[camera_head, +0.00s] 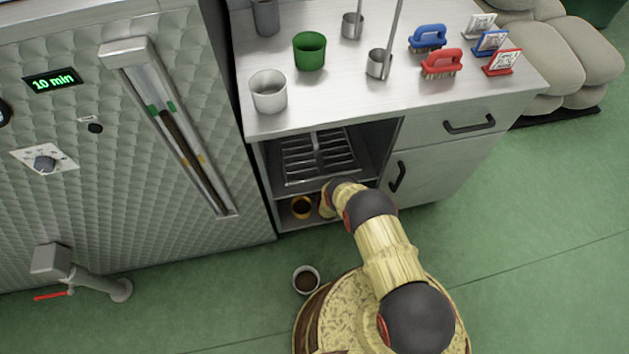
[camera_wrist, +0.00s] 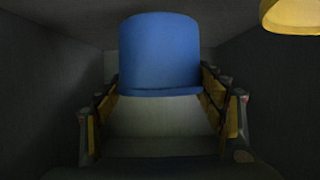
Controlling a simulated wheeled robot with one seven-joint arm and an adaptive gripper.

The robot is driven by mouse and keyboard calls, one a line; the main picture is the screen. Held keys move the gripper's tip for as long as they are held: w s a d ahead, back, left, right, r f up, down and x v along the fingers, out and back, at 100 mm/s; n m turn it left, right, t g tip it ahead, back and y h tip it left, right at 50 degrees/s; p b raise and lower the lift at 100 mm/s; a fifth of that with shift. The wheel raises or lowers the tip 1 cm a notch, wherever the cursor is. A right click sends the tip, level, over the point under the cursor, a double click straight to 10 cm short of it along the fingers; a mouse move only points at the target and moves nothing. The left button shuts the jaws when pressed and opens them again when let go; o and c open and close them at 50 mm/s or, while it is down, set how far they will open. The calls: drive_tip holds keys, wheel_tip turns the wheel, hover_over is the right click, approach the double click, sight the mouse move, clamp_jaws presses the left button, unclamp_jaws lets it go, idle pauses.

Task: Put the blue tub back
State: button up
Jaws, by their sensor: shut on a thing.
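The blue tub (camera_wrist: 160,50) is upright in the middle of the wrist view, inside a dark, narrow compartment. My gripper (camera_wrist: 160,78) is shut on it, with one finger at each side. In the head view my arm reaches into the lower open shelf (camera_head: 286,217) of the cabinet, and the blue tub and my fingertips are hidden there. Whether the tub's base touches the shelf floor I cannot tell.
A yellow tub (camera_head: 302,208) stands on the same shelf to the left; its edge shows in the wrist view (camera_wrist: 292,15). A wire rack (camera_head: 318,160) is above. Compartment walls are close on both sides.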

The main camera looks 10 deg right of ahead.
drive_tip(key=shift+w+d+f+b, duration=0.15)
drive_tip(key=shift+w+f+b, duration=0.15)
drive_tip(key=shift+f, duration=0.2)
drive_tip(key=shift+w+f+b, duration=0.2)
drive_tip(key=shift+f+b, duration=0.6)
drive_tip(key=shift+f, duration=0.75)
drive_tip(key=shift+f, duration=0.1)
drive_tip(key=o, duration=1.4)
drive_tip(key=shift+s+r, duration=0.2)
drive_tip(key=shift+s, duration=0.05)
drive_tip(key=p+v, duration=0.5)
drive_tip(key=v, duration=0.6)
drive_tip(key=shift+s, duration=0.25)
